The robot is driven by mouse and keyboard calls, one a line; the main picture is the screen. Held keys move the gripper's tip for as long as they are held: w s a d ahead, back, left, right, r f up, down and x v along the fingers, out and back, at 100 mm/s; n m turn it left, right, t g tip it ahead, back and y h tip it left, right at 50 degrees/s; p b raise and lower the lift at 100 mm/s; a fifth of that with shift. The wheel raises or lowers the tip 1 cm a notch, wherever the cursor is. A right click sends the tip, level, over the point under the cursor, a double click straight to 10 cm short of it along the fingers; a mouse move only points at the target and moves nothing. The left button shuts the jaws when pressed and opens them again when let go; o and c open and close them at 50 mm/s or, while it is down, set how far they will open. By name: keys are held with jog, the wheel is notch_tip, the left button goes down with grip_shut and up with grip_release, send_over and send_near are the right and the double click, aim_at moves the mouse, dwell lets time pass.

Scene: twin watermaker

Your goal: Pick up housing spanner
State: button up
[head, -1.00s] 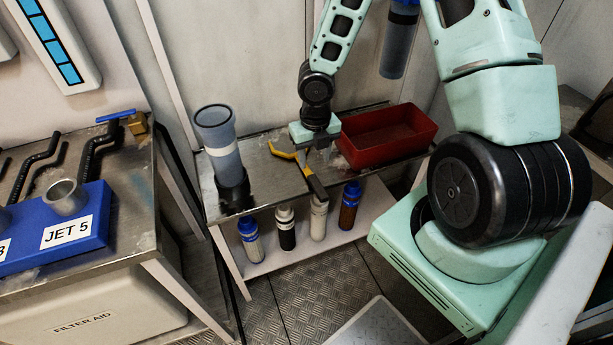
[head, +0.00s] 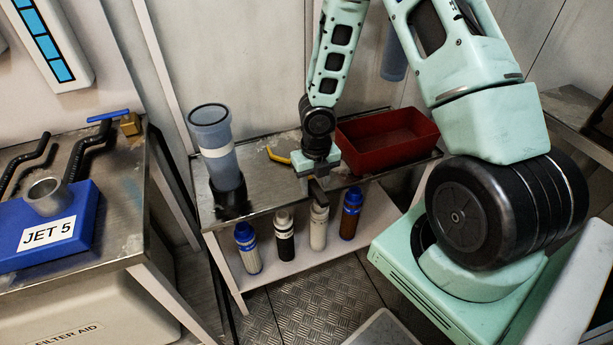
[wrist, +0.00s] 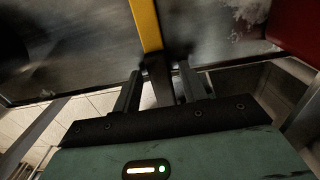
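The housing spanner has a yellow hook (head: 279,156) and a dark grip. It lies on the metal bench top near the front edge, and my gripper hides much of it in the head view. My gripper (head: 316,177) is over the grip end at the bench's front edge. In the wrist view the yellow shaft (wrist: 147,27) runs down into the dark grip, which lies between my two fingers (wrist: 160,72). The fingers look apart, with narrow gaps beside the grip.
A red bin (head: 388,142) stands close right of my gripper. A clear filter housing (head: 216,150) stands at the bench's left. Several bottles, including a brown one (head: 351,215), stand on the shelf below. A blue JET 5 block (head: 85,225) is on the left table.

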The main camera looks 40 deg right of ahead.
grip_shut()
notch_tip(320, 180, up, 10)
jog(key=p, duration=0.5)
jog(key=shift+p, duration=0.3)
jog(key=shift+c, duration=1.6)
grip_release()
jog(key=shift+r, duration=0.1)
grip_shut()
